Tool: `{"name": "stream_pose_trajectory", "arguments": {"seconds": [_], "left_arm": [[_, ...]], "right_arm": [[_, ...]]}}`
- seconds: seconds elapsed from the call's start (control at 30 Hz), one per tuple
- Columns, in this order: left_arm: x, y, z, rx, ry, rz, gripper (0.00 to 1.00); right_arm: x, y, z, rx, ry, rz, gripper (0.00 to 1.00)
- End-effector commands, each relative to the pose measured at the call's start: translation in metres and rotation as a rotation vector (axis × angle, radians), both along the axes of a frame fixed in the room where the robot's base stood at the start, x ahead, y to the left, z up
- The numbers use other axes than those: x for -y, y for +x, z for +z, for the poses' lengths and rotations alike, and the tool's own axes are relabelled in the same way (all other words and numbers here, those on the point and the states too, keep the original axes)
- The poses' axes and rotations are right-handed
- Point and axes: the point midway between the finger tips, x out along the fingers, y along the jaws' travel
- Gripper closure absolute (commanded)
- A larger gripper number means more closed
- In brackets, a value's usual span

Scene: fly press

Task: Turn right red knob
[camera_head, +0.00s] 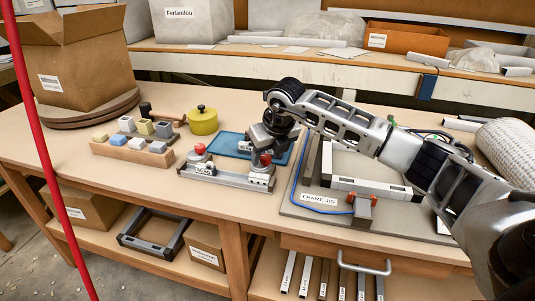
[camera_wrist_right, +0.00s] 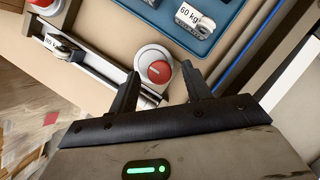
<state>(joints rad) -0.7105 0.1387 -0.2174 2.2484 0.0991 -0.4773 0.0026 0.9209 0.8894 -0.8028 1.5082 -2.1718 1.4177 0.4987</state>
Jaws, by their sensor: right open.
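The right red knob (camera_head: 265,160) sits on a white round base at the right end of a metal rail fixture (camera_head: 228,181). It also shows in the right wrist view (camera_wrist_right: 160,71). The left red knob (camera_head: 199,149) stands at the other end, and its edge shows in the right wrist view (camera_wrist_right: 42,3). My right gripper (camera_head: 263,148) is above the right knob, partly covering it in the head view. In the right wrist view its open fingers (camera_wrist_right: 160,78) appear on either side of the knob. Contact cannot be told. My left gripper is not in view.
A blue tray (camera_head: 228,145) with labelled pieces lies behind the fixture. The frame jig board (camera_head: 295,211) is to the right. A wooden block rack (camera_head: 130,154) and a yellow pot (camera_head: 203,124) are left. The table front before the fixture is clear.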

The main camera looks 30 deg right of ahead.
Motion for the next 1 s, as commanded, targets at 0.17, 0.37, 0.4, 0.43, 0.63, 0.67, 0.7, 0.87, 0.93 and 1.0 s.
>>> {"name": "stream_pose_trajectory", "arguments": {"seconds": [0.17,0.37,0.4,0.43,0.63,0.67,0.7,0.87,0.93,1.0], "left_arm": [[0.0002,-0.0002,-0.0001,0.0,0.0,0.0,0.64],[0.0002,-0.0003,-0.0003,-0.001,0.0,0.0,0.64],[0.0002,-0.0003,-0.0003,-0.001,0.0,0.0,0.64],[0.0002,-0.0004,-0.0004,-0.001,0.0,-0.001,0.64],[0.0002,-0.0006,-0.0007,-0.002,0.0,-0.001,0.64],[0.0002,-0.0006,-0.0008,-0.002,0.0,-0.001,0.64],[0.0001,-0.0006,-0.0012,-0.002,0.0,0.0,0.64],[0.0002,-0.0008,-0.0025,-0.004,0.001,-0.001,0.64],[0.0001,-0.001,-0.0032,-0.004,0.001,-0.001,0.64],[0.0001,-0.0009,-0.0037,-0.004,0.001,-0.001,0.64]], "right_arm": [[-0.0001,0.0008,-0.0018,0.001,0.0,0.001,0.52],[-0.0001,0.0007,-0.0017,0.0,0.001,0.0,0.74],[-0.0002,0.0006,-0.0016,0.0,0.001,0.0,0.85],[-0.0001,0.0007,-0.0016,0.0,0.001,0.0,0.93],[0.0,0.0006,-0.0014,0.0,0.001,0.004,0.96],[0.0001,0.0006,-0.0014,0.0,0.001,0.006,0.96],[0.0001,0.0006,-0.0014,0.0,0.001,0.011,0.96],[0.0007,0.0005,-0.0015,0.0,0.002,0.058,0.96],[0.0014,0.0004,-0.0015,-0.001,0.0,0.093,0.96],[0.0021,0.0005,-0.0016,0.0,0.001,0.137,0.96]]}}
